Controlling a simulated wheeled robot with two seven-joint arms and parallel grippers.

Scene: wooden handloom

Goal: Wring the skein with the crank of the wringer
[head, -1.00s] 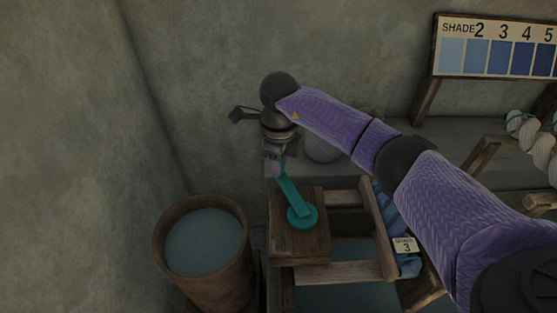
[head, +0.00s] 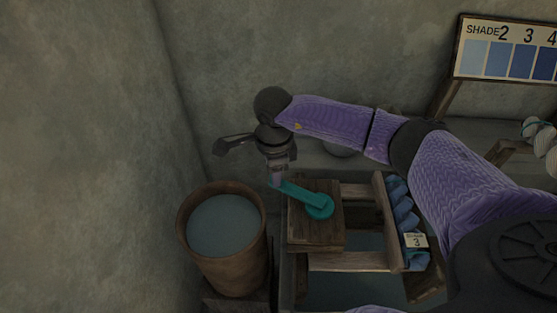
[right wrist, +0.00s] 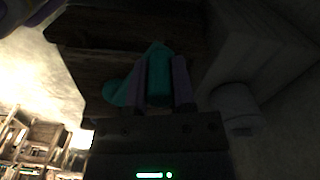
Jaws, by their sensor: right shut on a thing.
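The teal crank (head: 300,194) is on top of the wooden wringer post (head: 312,228), its round hub at the right end and its arm pointing left and slightly up. My right gripper (head: 277,180) is shut at the crank's outer end, beside the post. In the right wrist view, the teal crank handle (right wrist: 159,75) sits between the two fingers of the gripper (right wrist: 165,85). The blue twisted skein (head: 402,205) hangs at the right of the wooden frame, with a "SHADE 3" tag (head: 416,241) on it. My left gripper is not in view.
A wooden bucket of bluish liquid (head: 226,228) stands just left of the post. The wringer's wooden frame (head: 350,262) spans a dark vat. A shade chart (head: 508,52) stands at the back right, with pale skeins (head: 541,146) below it. The wall is close behind.

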